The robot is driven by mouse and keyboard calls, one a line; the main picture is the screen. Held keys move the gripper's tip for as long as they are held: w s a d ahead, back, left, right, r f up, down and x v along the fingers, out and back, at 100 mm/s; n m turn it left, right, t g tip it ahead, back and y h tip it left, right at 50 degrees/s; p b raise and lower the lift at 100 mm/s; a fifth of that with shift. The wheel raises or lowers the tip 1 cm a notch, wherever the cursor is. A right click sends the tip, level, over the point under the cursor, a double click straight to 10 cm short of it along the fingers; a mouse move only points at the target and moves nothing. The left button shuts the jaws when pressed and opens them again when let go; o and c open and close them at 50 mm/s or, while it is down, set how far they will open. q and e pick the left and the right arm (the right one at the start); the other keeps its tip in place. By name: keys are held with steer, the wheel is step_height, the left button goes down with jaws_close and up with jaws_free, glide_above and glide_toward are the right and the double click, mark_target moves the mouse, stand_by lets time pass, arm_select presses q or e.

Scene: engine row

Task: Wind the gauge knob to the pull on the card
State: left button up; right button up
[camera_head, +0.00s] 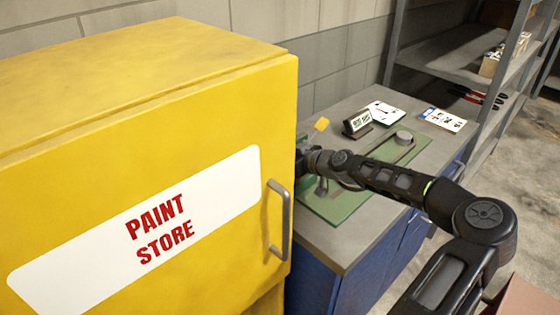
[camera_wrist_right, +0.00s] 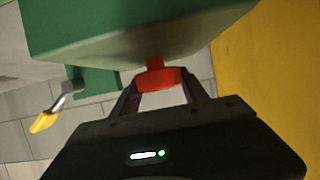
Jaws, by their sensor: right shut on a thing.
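In the right wrist view a red knob (camera_wrist_right: 158,78) sticks out of a green housing (camera_wrist_right: 140,28). My right gripper (camera_wrist_right: 160,92) is shut on this knob, with one finger on each side. In the head view my right arm reaches across a green plate (camera_head: 337,205) on the bench, and its gripper end is hidden behind the yellow cabinet. A white printed card (camera_head: 385,112) and another card with a blue edge (camera_head: 443,120) lie at the back; their text is too small to read. A small dark stand with a white face (camera_head: 358,123) is beside them. My left gripper is not in view.
The yellow "PAINT STORE" cabinet (camera_head: 140,120) with a grey handle (camera_head: 279,220) fills the left, close to my right gripper. A yellow-tipped lever (camera_wrist_right: 45,121) is beside the housing. The grey bench (camera_head: 345,243) has a blue base. Metal shelving (camera_head: 455,55) stands behind right.

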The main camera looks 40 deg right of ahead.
steer(key=shift+m+h, duration=0.5)
steer(key=shift+h, duration=0.1)
steer(key=shift+r, duration=0.1)
steer(key=o, duration=1.4)
steer(key=shift+c, duration=0.2)
steer(key=shift+s+d+r, duration=0.1)
steer(key=shift+s, duration=0.45)
steer(key=v, duration=0.6)
steer(key=shift+s+r+b, duration=0.2)
steer(key=shift+s+b, duration=0.1)
steer(key=shift+b, duration=0.05)
